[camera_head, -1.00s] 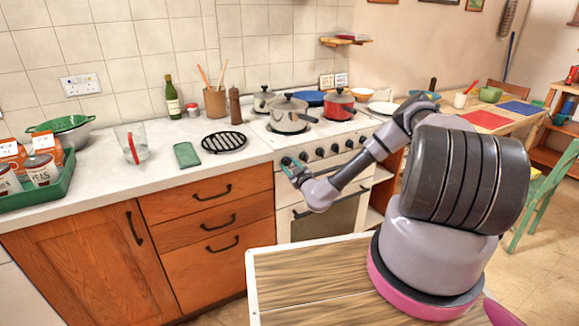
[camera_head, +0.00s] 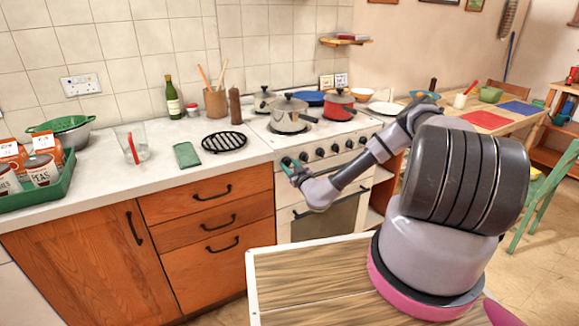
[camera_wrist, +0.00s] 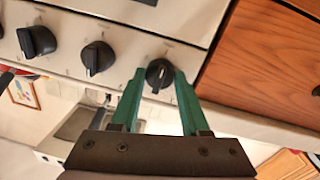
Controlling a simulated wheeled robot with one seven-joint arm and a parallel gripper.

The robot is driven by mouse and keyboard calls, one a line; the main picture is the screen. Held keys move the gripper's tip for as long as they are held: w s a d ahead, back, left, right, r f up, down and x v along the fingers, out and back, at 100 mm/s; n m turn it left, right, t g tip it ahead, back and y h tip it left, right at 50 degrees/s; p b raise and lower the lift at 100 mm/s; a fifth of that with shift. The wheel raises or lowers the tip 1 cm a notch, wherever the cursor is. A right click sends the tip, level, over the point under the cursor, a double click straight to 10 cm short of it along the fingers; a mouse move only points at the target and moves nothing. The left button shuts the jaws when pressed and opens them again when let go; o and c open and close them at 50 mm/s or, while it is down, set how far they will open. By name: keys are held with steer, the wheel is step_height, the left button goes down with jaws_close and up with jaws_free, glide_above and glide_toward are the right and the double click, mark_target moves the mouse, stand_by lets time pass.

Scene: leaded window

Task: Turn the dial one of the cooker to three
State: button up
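The cooker (camera_head: 318,165) stands at the end of the worktop, with a row of black dials on its front panel. In the wrist view the end dial (camera_wrist: 160,76), beside the wooden cabinet, lies between the green fingers of my gripper (camera_wrist: 160,82). A pale mark shows on its face; I cannot read any numbers around it. The fingers are apart, one on each side of the dial, with narrow gaps seeming to show. In the head view my gripper (camera_head: 289,163) is at the cooker's left end and hides that dial.
Neighbouring dials (camera_wrist: 98,57) sit close beside my gripper. A steel pot (camera_head: 289,115) and a red pan (camera_head: 339,105) stand on the hob. The oven handle (camera_head: 322,205) runs below the panel. The floor before the drawers is clear.

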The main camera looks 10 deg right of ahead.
steer(key=o, duration=0.4)
steer(key=shift+s, duration=0.1)
steer(key=v, duration=1)
steer(key=shift+s+d, duration=0.1)
steer(key=shift+s, duration=0.25)
steer(key=shift+r, duration=0.1)
